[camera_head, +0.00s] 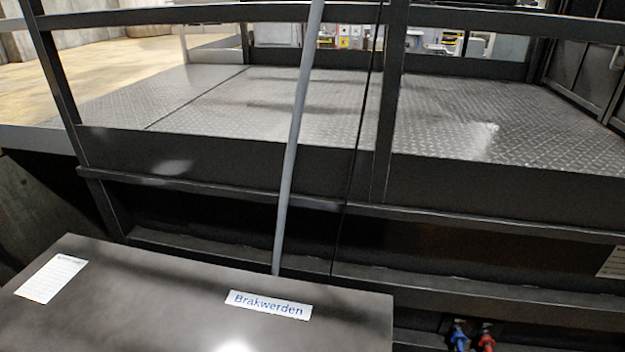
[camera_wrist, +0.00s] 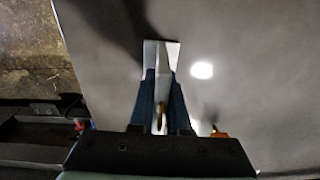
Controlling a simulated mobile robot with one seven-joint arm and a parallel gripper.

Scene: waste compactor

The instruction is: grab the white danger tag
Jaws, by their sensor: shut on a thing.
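The white danger tag (camera_wrist: 156,56) shows as a pale strip in the wrist view, between and just beyond my fingertips. My gripper (camera_wrist: 162,77) has dark blue fingers and is shut on it. The fingers hide the tag's lower part, and no writing on it can be read. I cannot tell whether the tag touches the grey surface behind it. In the head view my gripper does not show.
Blue and red fittings (camera_head: 472,338) sit at lower right.

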